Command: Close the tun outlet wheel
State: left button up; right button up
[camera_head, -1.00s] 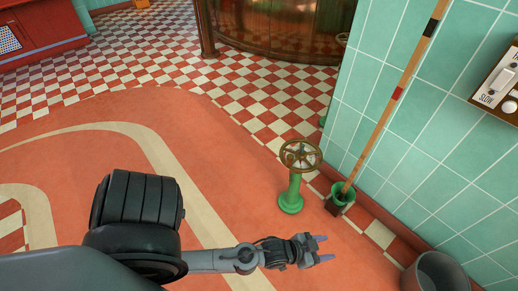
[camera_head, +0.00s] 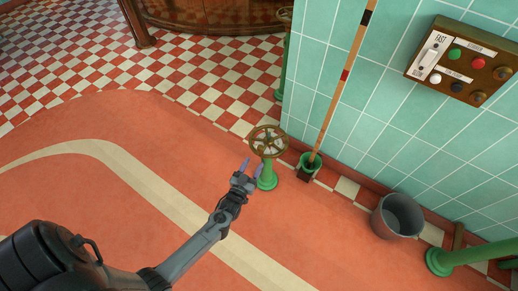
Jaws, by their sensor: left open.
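A brass-coloured handwheel (camera_head: 268,140) tops a short green pedestal (camera_head: 267,178) on the floor near the tiled wall; I take it as the tun outlet wheel. My left gripper (camera_head: 251,168) is open and empty, its two bluish fingers pointing up toward the wheel. It is just below and left of the wheel in the picture, overlapping the edge of the pedestal. I cannot tell whether it touches. The right gripper is not in view.
A wooden pole (camera_head: 336,95) stands in a green holder against the wall, right of the wheel. A grey bucket (camera_head: 398,215) and a green pipe (camera_head: 470,258) are at the right. A control panel (camera_head: 461,62) hangs on the wall. Open floor lies left.

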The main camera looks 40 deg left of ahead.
aim_at(260, 153)
pick_arm(q)
jog(key=b+x, duration=0.3)
jog(key=x, duration=0.4)
jog(key=shift+w+a+f, duration=0.15)
jog(key=shift+w+a, duration=0.05)
jog(key=shift+w, duration=0.15)
jog(key=shift+w+a+b, duration=0.25)
jog(key=shift+w+b, duration=0.1)
jog(key=shift+w, duration=0.05)
jog(key=shift+c, duration=0.2)
grip_shut()
